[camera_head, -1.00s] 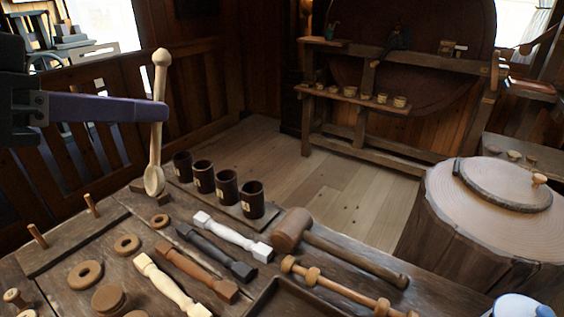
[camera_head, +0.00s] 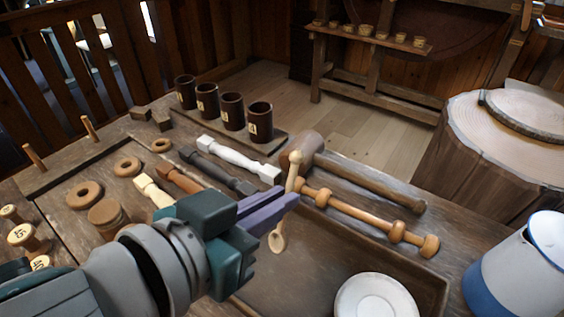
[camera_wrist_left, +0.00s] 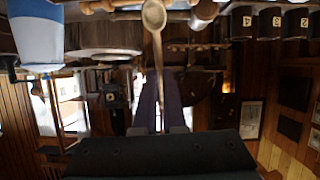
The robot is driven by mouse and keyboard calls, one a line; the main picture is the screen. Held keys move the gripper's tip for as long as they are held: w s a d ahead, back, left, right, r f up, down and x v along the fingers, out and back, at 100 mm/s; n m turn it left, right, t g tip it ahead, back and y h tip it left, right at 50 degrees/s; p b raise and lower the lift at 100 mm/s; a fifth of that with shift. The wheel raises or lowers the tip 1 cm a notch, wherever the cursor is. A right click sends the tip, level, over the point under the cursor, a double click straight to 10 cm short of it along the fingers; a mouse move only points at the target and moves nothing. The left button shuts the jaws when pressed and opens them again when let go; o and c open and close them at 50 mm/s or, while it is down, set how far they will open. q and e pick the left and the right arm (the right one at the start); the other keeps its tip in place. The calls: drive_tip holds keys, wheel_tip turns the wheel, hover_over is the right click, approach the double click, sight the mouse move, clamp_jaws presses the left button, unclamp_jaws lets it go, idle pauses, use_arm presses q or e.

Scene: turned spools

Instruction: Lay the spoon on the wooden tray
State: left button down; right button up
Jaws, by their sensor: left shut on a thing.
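My left gripper (camera_head: 285,203) is shut on the light wooden spoon (camera_head: 279,239), its purple fingers around the handle. The spoon hangs close to upright, with its knobbed end up and its bowl down. In the head view the bowl shows against the dark wooden tray (camera_head: 317,262); its height above the tray floor cannot be told. In the left wrist view, which looks upside down, the spoon (camera_wrist_left: 155,16) shows with its bowl at the top. The tray's left part is hidden behind my left arm. My right gripper is not in view.
A white plate (camera_head: 376,299) sits at the tray's front. A mallet (camera_head: 365,185) and a turned rod (camera_head: 370,222) lie behind the tray. A blue and white jug (camera_head: 522,275) is at the right.

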sight(275, 236)
use_arm(q)
wheel_tip(275, 236, down, 6)
drive_tip(key=shift+f+b, duration=0.25)
drive_tip(key=shift+b, duration=0.9)
wheel_tip(275, 236, down, 4)
drive_tip(key=shift+f+b, duration=0.15)
drive_tip(key=shift+b, duration=1)
drive_tip(key=c, duration=1.5)
unclamp_jaws()
drive_tip(key=shift+f, duration=0.15)
drive_tip(key=o, duration=0.5)
